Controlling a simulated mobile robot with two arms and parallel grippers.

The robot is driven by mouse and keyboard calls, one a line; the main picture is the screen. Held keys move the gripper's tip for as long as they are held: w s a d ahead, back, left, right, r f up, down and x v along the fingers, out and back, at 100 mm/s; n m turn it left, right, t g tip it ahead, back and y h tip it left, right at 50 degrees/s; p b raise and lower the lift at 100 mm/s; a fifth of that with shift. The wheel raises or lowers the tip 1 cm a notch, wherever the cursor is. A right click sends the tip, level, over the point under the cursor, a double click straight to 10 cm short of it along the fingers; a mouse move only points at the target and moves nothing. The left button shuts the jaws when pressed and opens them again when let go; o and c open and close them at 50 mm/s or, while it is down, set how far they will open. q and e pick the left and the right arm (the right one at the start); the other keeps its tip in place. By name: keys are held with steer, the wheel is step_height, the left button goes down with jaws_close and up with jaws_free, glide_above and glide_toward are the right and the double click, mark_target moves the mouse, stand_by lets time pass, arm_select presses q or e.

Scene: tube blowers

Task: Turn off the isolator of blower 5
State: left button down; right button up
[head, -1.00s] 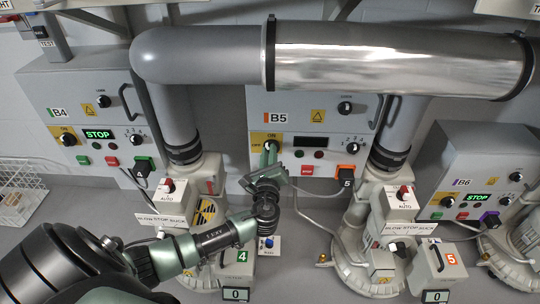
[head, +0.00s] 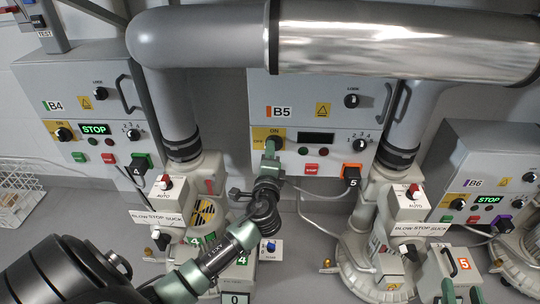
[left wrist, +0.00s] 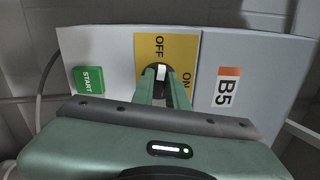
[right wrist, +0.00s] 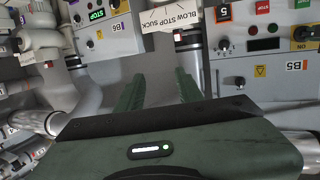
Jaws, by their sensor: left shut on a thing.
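The blower 5 panel, marked B5 (head: 283,112), has a black isolator knob on a yellow ON/OFF plate (head: 256,133). My left gripper (head: 271,146) is shut on this knob. In the left wrist view the isolator knob (left wrist: 161,72) sits between the fingertips, its white mark pointing up towards OFF; ON is to the right. The B5 display (head: 316,138) is dark. My right gripper (head: 461,292) shows at the lower right of the head view; in the right wrist view (right wrist: 158,82) its fingers are apart with nothing between them.
The B4 panel (head: 70,108) at left and B6 panel (head: 490,155) at right show STOP on lit displays. A large grey and silver pipe (head: 400,45) crosses above B5. Blower units with selector boxes (head: 408,200) stand below the panels.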

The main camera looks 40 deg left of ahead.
arm_select(q)
steer(key=shift+f+n+b, duration=0.2)
steer(key=shift+n+b, duration=0.25)
steer(key=shift+n, duration=0.55)
arm_select(e)
steer(key=shift+w+a+r+t+y, duration=0.15)
steer(key=shift+r+t, duration=0.4)
steer(key=shift+r, duration=0.4)
steer(key=shift+w+a+r+t+y, duration=0.1)
steer(key=shift+a+r+t+y, duration=0.1)
steer(key=shift+r+t, duration=0.55)
steer(key=shift+w+a+r+t+y, duration=0.15)
steer(key=shift+r+t, duration=0.15)
steer(key=shift+r, duration=0.85)
arm_select(q)
steer(key=c, duration=1.4)
jaws_free()
